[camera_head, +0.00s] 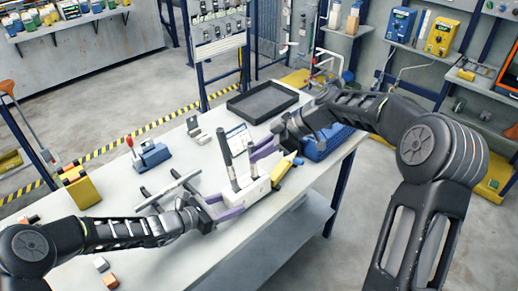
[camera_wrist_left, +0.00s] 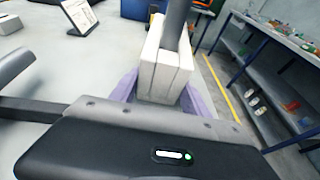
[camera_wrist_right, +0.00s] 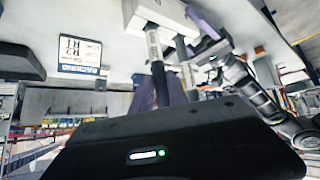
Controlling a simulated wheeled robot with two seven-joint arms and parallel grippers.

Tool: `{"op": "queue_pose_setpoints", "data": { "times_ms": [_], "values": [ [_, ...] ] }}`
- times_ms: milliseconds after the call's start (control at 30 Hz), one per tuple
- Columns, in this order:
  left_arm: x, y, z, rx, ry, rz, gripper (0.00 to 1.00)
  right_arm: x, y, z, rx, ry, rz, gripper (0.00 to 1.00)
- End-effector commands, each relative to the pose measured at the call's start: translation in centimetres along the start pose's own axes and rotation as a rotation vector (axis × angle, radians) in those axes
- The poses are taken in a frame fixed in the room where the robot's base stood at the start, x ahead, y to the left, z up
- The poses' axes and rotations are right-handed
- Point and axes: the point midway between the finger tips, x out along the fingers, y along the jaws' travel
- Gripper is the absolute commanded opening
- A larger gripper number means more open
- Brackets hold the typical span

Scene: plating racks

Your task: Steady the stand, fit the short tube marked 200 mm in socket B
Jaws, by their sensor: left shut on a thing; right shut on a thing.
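The white stand (camera_head: 252,191) is on the table near its front edge. My left gripper (camera_head: 228,205) is shut on it, with purple fingers on both sides, as the left wrist view (camera_wrist_left: 160,78) shows. A taller dark-topped tube (camera_head: 225,150) stands upright in the stand. A shorter tube (camera_head: 252,158) is in my right gripper (camera_head: 262,151), at the stand's top. I cannot tell how deep the short tube sits, or see socket letters.
A sign (camera_head: 238,138) stands behind the stand. A grey rack (camera_head: 168,191) lies left, with a blue clamp device (camera_head: 150,155) beyond. A black tray (camera_head: 262,103) and blue bin (camera_head: 325,145) are farther back. A yellow object (camera_head: 283,169) is right of the stand. Small blocks (camera_head: 110,281) lie front left.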

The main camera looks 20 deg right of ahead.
Motion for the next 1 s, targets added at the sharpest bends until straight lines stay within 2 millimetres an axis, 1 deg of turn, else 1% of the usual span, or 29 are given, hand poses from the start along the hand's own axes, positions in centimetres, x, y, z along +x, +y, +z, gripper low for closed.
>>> {"op": "queue_pose_setpoints", "data": {
  "times_ms": [200, 233, 533, 833, 933, 1000],
  "values": [
    [0.0, 0.0, 0.1, 0.000, -0.001, 0.000, 0.02, 0.3, 0.0, 0.4, 0.000, 0.000, 0.001, 0.00],
    [0.0, 0.0, 0.1, 0.000, -0.001, 0.000, 0.02, 0.3, 0.0, 0.4, -0.001, 0.000, 0.001, 0.20],
    [0.0, 0.0, 0.1, 0.000, -0.001, 0.000, 0.02, 0.3, 0.0, 0.4, 0.000, 0.000, 0.001, 0.45],
    [0.0, 0.0, 0.1, 0.000, -0.002, 0.000, 0.02, 0.2, 0.0, 0.4, 0.000, 0.000, 0.001, 0.45],
    [0.0, 0.0, 0.1, 0.000, -0.002, 0.000, 0.02, -0.4, 0.1, 0.4, 0.000, 0.000, 0.002, 0.45],
    [0.0, 0.0, 0.1, 0.000, -0.002, 0.000, 0.02, -1.1, 0.1, 0.4, 0.000, -0.001, 0.004, 0.45]
  ]
}}
